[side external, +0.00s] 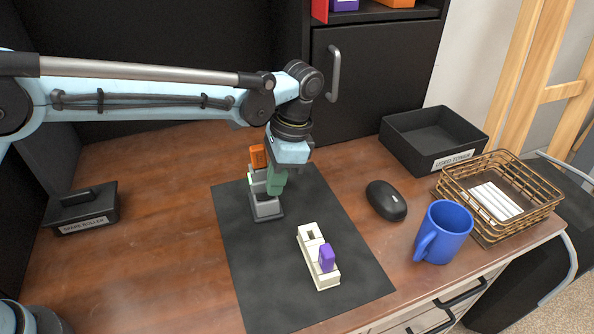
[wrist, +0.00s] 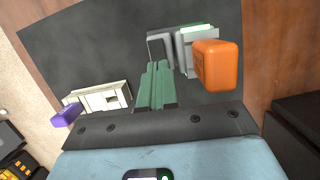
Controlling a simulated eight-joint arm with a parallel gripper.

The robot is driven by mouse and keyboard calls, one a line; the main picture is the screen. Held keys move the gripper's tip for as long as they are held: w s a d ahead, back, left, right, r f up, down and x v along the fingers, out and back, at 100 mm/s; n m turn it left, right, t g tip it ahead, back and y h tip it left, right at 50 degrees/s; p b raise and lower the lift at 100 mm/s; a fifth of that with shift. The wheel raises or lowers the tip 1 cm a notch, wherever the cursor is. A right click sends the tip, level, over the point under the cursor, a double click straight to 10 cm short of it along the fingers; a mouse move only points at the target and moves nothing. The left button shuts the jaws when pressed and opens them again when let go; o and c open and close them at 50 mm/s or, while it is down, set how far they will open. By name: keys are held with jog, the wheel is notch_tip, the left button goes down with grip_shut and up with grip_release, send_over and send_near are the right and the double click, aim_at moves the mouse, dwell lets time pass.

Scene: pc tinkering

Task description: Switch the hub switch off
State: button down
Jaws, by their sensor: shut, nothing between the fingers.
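A grey block-shaped device (side external: 265,209) stands on the dark mat, with an orange stick (side external: 257,156) upright at its back end. In the wrist view, grey housing (wrist: 184,52), a pale green piece (wrist: 198,29) and the orange stick (wrist: 217,66) show. My gripper (side external: 276,187) has green fingers, shut and empty, pointing down at the grey device and hiding part of it. In the wrist view the fingertips (wrist: 158,66) overlap the grey housing; contact cannot be told. I cannot make out the switch or its position.
A white block (side external: 322,274) with sockets and a purple stick (side external: 327,258) lies on the mat (side external: 245,285) in front. A black mouse (side external: 386,200), blue mug (side external: 444,231), wire basket (side external: 470,225) and black tray (side external: 432,138) stand right. A labelled black box (side external: 82,208) stands left.

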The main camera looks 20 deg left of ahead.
jog(key=shift+f, duration=0.2)
jog(key=shift+r, duration=3)
jog(key=shift+r, duration=0.1)
jog(key=v, duration=0.6)
jog(key=s+a+r+n+t+h, duration=0.1)
jog(key=s+a+r+n+t, duration=0.1)
jog(key=a, duration=0.4)
jog(key=s+a+r+n+t+h, duration=0.1)
jog(key=s+a+r+n+t, duration=0.15)
jog(key=a, duration=0.35)
jog(key=s+a+f+n+t, duration=0.4)
jog(key=s+a+f+n, duration=0.1)
jog(key=s+a+f, duration=0.3)
jog(key=s+a, duration=0.1)
jog(key=s, duration=0.1)
jog(key=shift+s+a+f, duration=0.2)
jog(key=shift+s+f, duration=0.1)
